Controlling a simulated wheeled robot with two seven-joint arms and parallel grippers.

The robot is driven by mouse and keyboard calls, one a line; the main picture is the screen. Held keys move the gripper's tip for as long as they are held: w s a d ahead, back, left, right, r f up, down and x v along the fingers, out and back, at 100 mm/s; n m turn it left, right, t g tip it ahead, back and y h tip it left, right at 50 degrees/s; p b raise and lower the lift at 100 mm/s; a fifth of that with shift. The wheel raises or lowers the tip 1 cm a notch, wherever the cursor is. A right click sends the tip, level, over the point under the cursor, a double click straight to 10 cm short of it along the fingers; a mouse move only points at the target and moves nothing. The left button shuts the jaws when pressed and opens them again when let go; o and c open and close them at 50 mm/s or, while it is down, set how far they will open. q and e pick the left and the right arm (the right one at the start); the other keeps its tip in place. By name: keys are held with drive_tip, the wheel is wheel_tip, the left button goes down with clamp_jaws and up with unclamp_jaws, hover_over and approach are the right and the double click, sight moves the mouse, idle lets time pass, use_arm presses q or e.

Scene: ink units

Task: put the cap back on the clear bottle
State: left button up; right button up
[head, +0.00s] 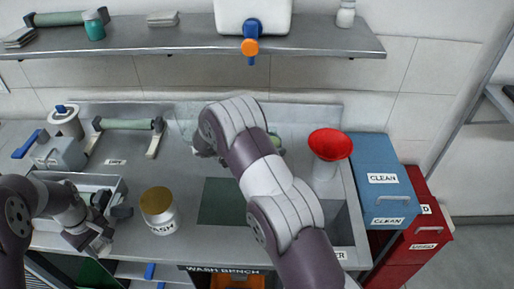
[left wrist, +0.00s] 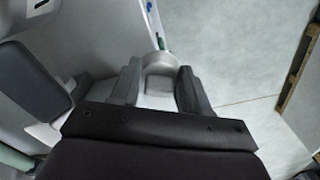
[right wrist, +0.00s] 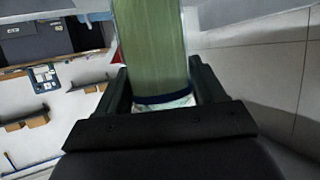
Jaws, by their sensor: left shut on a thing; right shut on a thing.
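My left gripper (head: 110,210) is over the grey tray at the left of the bench. In the left wrist view its fingers (left wrist: 157,85) are closed around a pale grey round piece (left wrist: 158,62); I cannot tell for sure that it is the cap. My right arm reaches across the bench, and its gripper is mostly hidden behind the arm in the head view. In the right wrist view the right gripper (right wrist: 160,90) is shut on a green-tinted, upright-looking cylinder (right wrist: 150,45) with a dark blue ring, seemingly the bottle. Its far end is out of view.
A WASH jar (head: 159,210) with a gold top stands beside the grey tray (head: 120,186). A red funnel (head: 330,144) stands at the right, near blue CLEAN drawers (head: 386,190) and a red cabinet (head: 420,240). A green roller (head: 127,124) rests at the back left. A shelf (head: 190,43) runs above.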

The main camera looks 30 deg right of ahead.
drive_tip(key=s+d+r, duration=0.2)
drive_tip(key=s+r, duration=0.1)
drive_tip(key=s, duration=0.2)
drive_tip(key=shift+d+r, duration=0.15)
drive_tip(key=shift+w, duration=0.1)
drive_tip(key=o, duration=0.5)
drive_tip(key=c, duration=0.7)
